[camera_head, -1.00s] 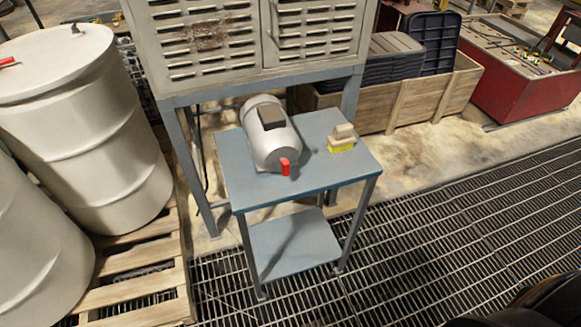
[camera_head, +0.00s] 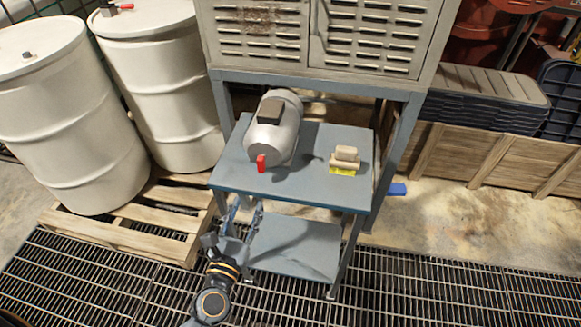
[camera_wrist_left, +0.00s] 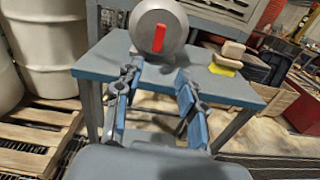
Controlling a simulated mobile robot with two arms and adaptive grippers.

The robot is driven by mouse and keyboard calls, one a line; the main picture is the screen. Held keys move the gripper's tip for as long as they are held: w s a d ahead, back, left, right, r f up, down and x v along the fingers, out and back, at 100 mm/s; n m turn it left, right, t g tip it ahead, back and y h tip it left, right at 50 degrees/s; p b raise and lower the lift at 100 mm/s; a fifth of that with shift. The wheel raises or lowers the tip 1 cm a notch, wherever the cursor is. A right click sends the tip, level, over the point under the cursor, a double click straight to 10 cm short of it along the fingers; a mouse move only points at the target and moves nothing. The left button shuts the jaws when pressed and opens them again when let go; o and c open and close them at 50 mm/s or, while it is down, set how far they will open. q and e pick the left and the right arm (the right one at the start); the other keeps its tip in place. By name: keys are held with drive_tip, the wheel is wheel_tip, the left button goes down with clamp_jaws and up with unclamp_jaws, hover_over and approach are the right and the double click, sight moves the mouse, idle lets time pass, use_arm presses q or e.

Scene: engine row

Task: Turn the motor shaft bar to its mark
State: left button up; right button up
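The motor (camera_head: 275,128) is a silver-grey cylinder with a dark box on top, lying on the blue-grey table (camera_head: 300,184). Its red shaft bar (camera_head: 261,163) sticks out at the front end and stands roughly upright. In the left wrist view the red bar (camera_wrist_left: 158,38) is nearly vertical, leaning slightly, on the motor's round face (camera_wrist_left: 150,22). I cannot make out the mark. My left gripper (camera_head: 246,212) is in front of the table, below and apart from the bar. In the wrist view its blue-tipped fingers (camera_wrist_left: 157,90) are spread with nothing between them. My right gripper is not in view.
A beige block on a yellow base (camera_head: 345,160) sits on the table right of the motor. A louvred cabinet (camera_head: 360,35) stands behind. White drums (camera_head: 160,90) on a wooden pallet (camera_head: 120,225) are at left. Grating floor lies in front.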

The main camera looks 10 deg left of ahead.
use_arm(q)
drive_tip(key=r, duration=0.1)
drive_tip(key=p, duration=0.2)
approach(260, 166)
drive_tip(key=w, duration=0.2)
drive_tip(key=shift+n, duration=0.4)
drive_tip(key=w+p, duration=0.1)
drive_tip(key=w, duration=0.6)
drive_tip(key=shift+w+d, duration=0.1)
drive_tip(key=shift+w, duration=0.2)
drive_tip(key=shift+w+f, duration=0.1)
drive_tip(key=shift+w, duration=0.45)
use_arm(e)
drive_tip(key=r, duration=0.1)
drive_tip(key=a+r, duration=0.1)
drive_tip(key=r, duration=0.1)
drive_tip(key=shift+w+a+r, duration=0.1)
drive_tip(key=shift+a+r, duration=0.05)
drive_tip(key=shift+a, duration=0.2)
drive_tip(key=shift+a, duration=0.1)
use_arm(q)
clamp_jaws()
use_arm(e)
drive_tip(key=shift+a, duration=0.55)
